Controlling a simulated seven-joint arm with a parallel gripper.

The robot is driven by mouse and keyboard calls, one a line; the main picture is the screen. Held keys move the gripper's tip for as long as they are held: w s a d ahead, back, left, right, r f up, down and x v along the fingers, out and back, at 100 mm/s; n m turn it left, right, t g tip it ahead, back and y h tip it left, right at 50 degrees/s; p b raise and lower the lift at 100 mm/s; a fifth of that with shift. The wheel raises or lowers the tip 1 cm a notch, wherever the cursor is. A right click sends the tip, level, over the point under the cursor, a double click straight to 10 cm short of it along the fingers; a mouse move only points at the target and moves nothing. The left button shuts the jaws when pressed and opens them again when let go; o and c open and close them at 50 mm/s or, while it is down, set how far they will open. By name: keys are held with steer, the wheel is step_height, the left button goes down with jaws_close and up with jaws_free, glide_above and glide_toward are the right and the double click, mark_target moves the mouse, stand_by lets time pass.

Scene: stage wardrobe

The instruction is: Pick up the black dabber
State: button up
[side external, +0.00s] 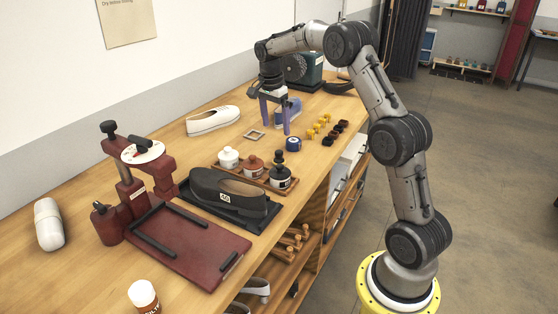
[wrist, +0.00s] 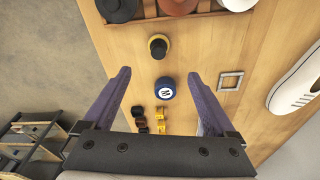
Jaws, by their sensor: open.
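The black dabber (wrist: 158,46) is a small dark round piece with a yellow ring. In the wrist view it stands alone on the bench, beyond my fingertips and roughly centred between them. In the side view the dabber (side external: 279,157) appears just behind the black jar, which seems to hide its lower part. My gripper (side external: 275,128) points down with its two purple fingers apart and nothing between them. In the wrist view my gripper (wrist: 159,76) frames a round blue item (wrist: 166,88) marked with a letter, close to the dabber.
A wooden tray (wrist: 150,10) with white, brown and black jars borders the dabber. A square metal frame (wrist: 231,81), a white shoe (side external: 212,120) and several yellow and dark small pieces lie around. A dark shoe (side external: 228,190) stands before the tray. Bare bench surrounds the dabber.

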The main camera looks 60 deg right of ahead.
mark_target(279, 151)
steer(key=f, duration=0.8)
steer(key=d+f, duration=0.1)
steer(key=f, duration=0.3)
steer(key=shift+s, duration=0.25)
steer(key=c, duration=1.4)
steer(key=shift+r, duration=0.1)
